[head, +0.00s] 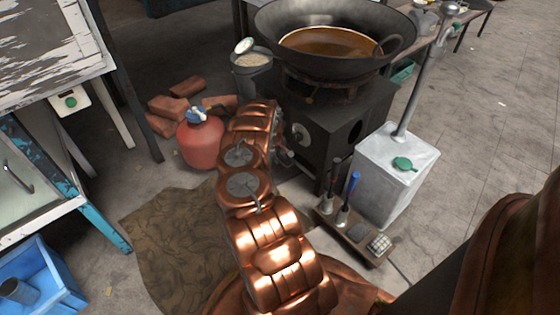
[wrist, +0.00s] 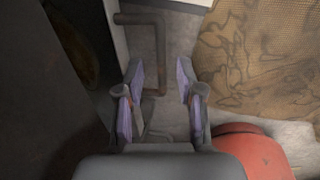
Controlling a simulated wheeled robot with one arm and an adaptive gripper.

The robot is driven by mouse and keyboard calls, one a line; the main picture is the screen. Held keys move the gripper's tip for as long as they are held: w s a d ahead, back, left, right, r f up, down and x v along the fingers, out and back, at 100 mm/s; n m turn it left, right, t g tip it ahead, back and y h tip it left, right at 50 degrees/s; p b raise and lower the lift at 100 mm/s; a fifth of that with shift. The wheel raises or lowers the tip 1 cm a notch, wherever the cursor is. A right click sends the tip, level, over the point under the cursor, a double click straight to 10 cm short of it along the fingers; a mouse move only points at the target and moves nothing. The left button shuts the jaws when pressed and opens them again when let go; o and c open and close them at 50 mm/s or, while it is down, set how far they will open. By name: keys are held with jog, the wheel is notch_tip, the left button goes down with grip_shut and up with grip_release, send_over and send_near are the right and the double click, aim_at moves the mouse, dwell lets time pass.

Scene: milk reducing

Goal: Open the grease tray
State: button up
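A grey-brown bar handle (wrist: 160,62) bends out from beside a pale edge in the wrist view; I take it to be the grease tray's handle. My gripper (wrist: 161,78) is open, and the long bar of the handle lies between its two fingers in the picture. I cannot tell whether the fingers touch it or how far off in depth it is. The dark stove (head: 330,125) stands in the head view, and its dark side fills the left of the wrist view. My arm hides the tray and most of my gripper in the head view.
A wok (head: 275,18) of brown liquid sits on the stove. A red gas bottle (head: 200,143) stands left of my arm and also shows in the wrist view (wrist: 255,150). A brown cloth (head: 165,240) lies on the floor. A metal can (head: 385,180) stands right.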

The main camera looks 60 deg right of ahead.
jog(key=shift+d+f, duration=0.15)
jog(key=shift+f, duration=0.7)
grip_shut()
